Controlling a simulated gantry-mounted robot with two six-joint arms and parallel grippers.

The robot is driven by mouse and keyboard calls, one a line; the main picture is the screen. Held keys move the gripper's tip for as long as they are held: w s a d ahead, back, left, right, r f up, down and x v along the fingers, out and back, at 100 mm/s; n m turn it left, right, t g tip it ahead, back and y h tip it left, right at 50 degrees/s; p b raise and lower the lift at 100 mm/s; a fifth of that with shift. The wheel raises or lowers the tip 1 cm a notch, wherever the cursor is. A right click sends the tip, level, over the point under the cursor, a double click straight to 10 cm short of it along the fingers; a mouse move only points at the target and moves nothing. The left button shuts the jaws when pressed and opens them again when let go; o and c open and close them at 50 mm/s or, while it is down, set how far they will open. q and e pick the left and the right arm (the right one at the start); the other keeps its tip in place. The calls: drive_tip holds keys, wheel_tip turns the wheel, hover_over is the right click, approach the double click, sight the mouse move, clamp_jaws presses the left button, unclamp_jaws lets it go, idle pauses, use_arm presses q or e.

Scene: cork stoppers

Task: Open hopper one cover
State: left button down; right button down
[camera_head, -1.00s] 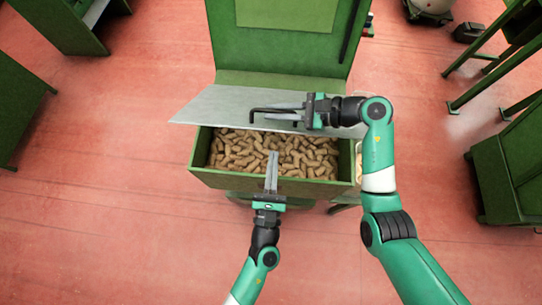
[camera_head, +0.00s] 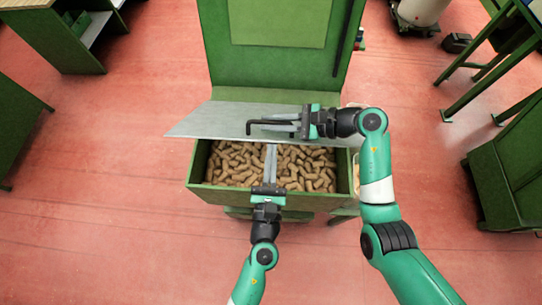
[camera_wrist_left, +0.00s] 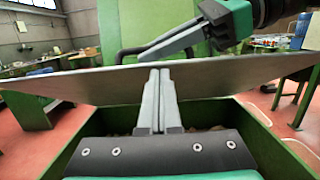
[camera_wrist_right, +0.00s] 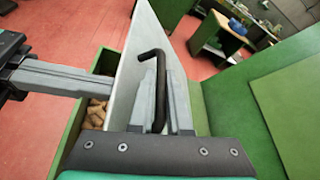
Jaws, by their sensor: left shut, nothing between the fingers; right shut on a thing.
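The hopper cover is a grey metal sheet (camera_head: 205,119) with a black bar handle (camera_head: 262,123). It is tilted up above the green hopper box (camera_head: 230,198), whose front part is uncovered and full of cork stoppers (camera_head: 230,162). My right gripper (camera_head: 285,124) is shut on the handle, which shows between its fingers in the right wrist view (camera_wrist_right: 158,90). My left gripper (camera_head: 270,148) is shut and empty over the corks. Its fingertips (camera_wrist_left: 160,72) reach the cover's front edge in the left wrist view; I cannot tell if they touch.
A tall green panel (camera_head: 270,70) rises behind the cover. A green bench (camera_head: 80,50) stands at the back left and green frames (camera_head: 470,80) stand at the right. The red floor (camera_head: 100,170) is clear at the left.

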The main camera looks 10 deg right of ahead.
drive_tip(key=shift+s+a+f, duration=0.2)
drive_tip(key=shift+s+f, duration=0.2)
drive_tip(key=shift+f, duration=0.2)
drive_tip(key=c, duration=1.2)
unclamp_jaws()
drive_tip(key=shift+o, duration=0.2)
drive_tip(key=shift+d, duration=0.1)
drive_tip(key=v, duration=1.2)
drive_tip(key=shift+w+d+r, duration=0.1)
drive_tip(key=shift+w+r, duration=0.2)
drive_tip(key=shift+w, duration=0.05)
drive_tip(key=shift+r, duration=0.15)
